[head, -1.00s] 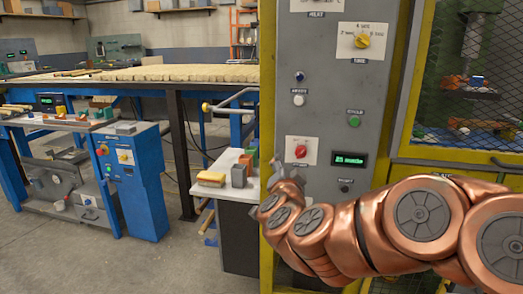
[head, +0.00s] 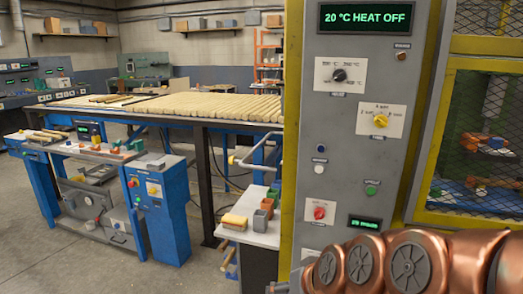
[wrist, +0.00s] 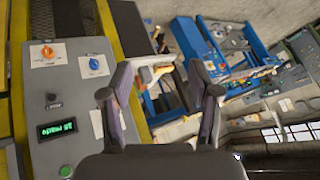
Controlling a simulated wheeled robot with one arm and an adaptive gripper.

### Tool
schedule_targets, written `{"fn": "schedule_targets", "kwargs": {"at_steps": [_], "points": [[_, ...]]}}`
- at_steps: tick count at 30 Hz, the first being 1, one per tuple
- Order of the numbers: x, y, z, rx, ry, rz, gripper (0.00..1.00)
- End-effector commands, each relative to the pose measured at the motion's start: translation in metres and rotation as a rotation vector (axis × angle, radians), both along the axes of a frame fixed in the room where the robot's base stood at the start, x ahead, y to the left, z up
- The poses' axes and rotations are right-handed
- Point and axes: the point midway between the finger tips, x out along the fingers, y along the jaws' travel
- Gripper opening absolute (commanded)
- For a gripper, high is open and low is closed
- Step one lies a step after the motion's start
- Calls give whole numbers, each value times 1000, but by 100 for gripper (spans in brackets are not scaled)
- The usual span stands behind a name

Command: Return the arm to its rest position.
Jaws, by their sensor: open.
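My copper-coloured arm (head: 385,262) shows at the lower right of the head view, in front of the bottom of the grey control panel (head: 342,170). In the wrist view my gripper (wrist: 165,90) has its two fingers spread apart with nothing between them. The fingers point toward the shop floor and benches, with the control panel (wrist: 75,120) to their left. In the head view the gripper is mostly out of sight at the bottom edge.
The panel carries knobs, buttons and a display (head: 366,17) reading "20 °C HEAT OFF". A yellow mesh cage (head: 470,218) stands at right. A white side table (head: 250,236) holds small blocks.

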Motion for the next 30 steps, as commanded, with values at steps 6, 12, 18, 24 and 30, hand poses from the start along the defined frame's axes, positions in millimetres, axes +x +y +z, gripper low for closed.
{"fn": "schedule_targets", "kwargs": {"at_steps": [6,12,18,24,30], "points": [[-81,-48,12,-157,262,37,61],[-159,-95,26,-285,515,30,61],[-209,-122,40,-352,672,6,61],[-219,-128,41,-366,705,-1,61],[-219,-128,41,-365,705,0,61]]}}
